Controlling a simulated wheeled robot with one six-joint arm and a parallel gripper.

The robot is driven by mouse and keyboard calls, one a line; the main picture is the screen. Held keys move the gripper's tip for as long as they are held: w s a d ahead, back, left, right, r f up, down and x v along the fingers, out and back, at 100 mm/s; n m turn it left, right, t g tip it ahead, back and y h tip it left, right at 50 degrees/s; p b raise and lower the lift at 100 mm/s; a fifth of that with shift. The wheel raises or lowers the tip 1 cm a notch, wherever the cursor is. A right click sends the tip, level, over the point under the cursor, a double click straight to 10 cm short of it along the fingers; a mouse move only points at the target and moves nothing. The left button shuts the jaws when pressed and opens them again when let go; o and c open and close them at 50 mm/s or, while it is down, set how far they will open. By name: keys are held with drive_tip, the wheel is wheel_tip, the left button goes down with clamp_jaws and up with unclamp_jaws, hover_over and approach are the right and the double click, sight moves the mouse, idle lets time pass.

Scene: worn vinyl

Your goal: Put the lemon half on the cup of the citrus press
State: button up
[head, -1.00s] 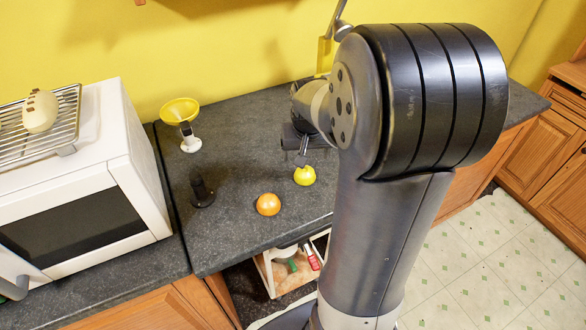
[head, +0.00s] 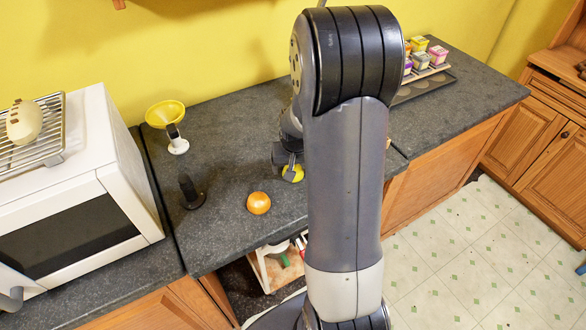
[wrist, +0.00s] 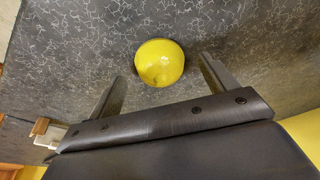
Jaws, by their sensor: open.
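The lemon half (head: 293,175) is on the dark worktop, partly covered by my gripper (head: 288,160) in the head view. In the wrist view the lemon half (wrist: 159,62) shows as a yellow dome between the two spread fingers of my gripper (wrist: 162,67), with a gap on each side. My gripper is open and low over it.
An orange fruit (head: 258,203) lies left of the lemon half. A short black upright object (head: 190,192) stands farther left. A white oven (head: 75,185) bounds the left side. Small coloured boxes (head: 420,60) stand at the far right.

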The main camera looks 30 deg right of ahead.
drive_tip(key=shift+x, duration=0.85)
drive_tip(key=shift+c, duration=0.4)
drive_tip(key=c, duration=1.1)
drive_tip(key=shift+r, duration=0.15)
